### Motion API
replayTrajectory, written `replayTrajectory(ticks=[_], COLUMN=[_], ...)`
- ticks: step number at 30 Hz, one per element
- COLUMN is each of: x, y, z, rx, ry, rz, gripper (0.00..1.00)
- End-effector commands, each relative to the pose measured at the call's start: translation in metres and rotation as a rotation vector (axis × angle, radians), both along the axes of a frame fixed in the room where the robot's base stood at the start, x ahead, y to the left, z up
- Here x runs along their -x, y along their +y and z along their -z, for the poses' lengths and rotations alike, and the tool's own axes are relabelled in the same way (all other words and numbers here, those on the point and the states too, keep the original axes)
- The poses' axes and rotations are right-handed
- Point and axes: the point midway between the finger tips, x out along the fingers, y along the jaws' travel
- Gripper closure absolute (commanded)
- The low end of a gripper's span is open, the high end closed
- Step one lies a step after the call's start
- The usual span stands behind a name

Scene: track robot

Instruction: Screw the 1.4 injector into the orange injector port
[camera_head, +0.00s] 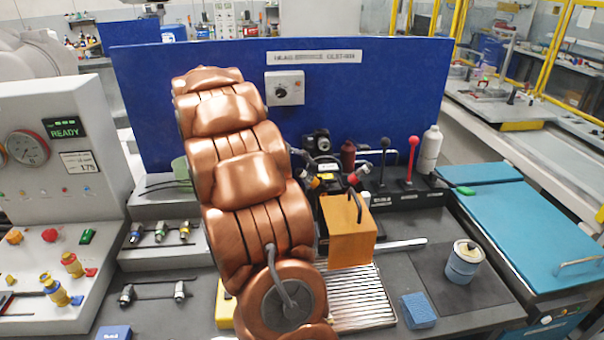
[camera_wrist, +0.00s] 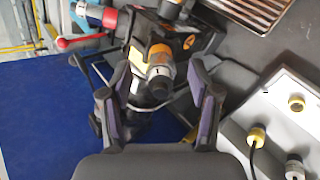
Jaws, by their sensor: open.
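In the wrist view, my gripper (camera_wrist: 162,98) is open, its two dark purple-padded fingers on either side of a grey cylindrical fitting with an orange band (camera_wrist: 160,68). The fitting sits against a dark block with an orange mark. I cannot tell whether it is an injector or the port, and no 1.4 marking is readable. In the head view, several small injectors with coloured bands (camera_head: 160,232) stand in a rack left of my copper arm. Dark fittings with orange and red parts (camera_head: 325,178) show behind an orange-tan block (camera_head: 349,232).
A ribbed metal tray (camera_head: 362,300) lies under the orange-tan block. A red-knobbed lever (camera_head: 412,155), a white bottle (camera_head: 430,150), a can (camera_head: 462,262) and a blue sponge (camera_head: 418,310) are to the right. A blue panel (camera_head: 400,95) stands behind. A gauge console (camera_head: 60,150) is left.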

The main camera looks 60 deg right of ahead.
Motion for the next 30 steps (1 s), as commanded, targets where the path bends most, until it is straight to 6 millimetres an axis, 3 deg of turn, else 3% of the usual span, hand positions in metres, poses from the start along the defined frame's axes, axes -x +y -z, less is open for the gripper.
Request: replayTrajectory(ticks=[18,30], x=[-0.051,-0.066], y=[0.039,0.051], z=[-0.064,-0.083], rx=[0.002,0.001], ry=[-0.004,-0.001], rz=[-0.003,-0.001], gripper=[0.38,0.38])
